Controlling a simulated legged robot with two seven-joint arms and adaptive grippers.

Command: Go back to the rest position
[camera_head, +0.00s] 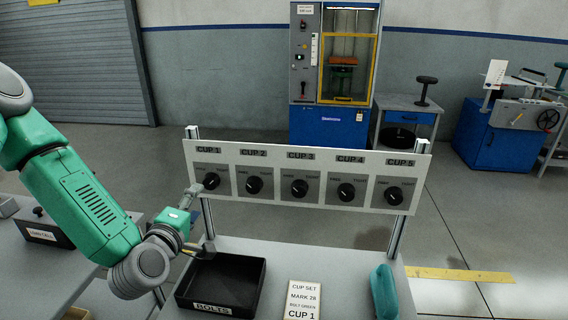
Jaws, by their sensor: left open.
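My left arm is green and grey and comes in from the left edge. My left gripper (204,217) is open and seems empty. It is close to the left post of the cup panel, above the back left of the black BOLTS tray (261,287). I cannot tell if it touches the panel. The white panel (300,154) carries a row of black knobs labelled CUP 1 to CUP 5. The CUP 1 knob (211,181) is nearest my left gripper. My right gripper is not in view.
The white bench (340,262) holds a CUP 1 card (303,300) and a teal object (384,291) at its right. A LOAD CELL box (44,229) is on the left table. A blue test machine (331,125) stands behind. Floor right of the bench is mostly clear.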

